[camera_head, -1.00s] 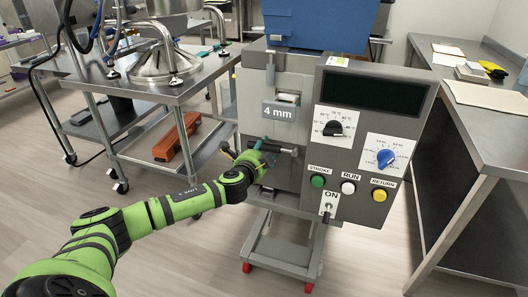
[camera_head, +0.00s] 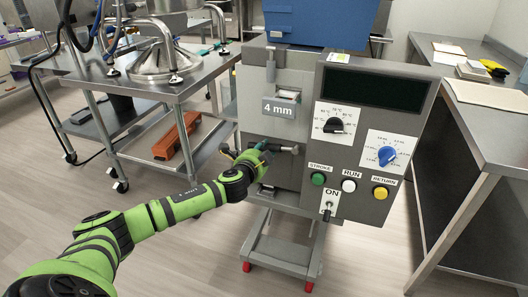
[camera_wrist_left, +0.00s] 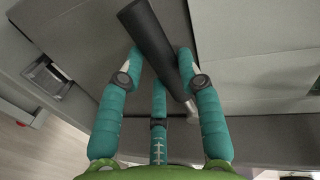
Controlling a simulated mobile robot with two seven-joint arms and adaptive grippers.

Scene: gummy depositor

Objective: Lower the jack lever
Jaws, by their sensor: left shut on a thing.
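The jack lever (camera_head: 288,149) sticks out from the front of the grey machine, below the 4 mm label. In the left wrist view it is a dark round grip (camera_wrist_left: 150,38) with a paler metal end. My left gripper (camera_head: 264,150) is at the lever, its teal fingers (camera_wrist_left: 163,82) around the dark grip and shut on it. The fingers hide part of the lever in the head view. My right gripper is not in view.
The control panel (camera_head: 340,190) with knobs, buttons and an ON switch is just right of the lever. A steel cart (camera_head: 165,90) stands at left, with an orange toolbox (camera_head: 177,137) on its lower shelf. A steel bench (camera_head: 490,110) is at right.

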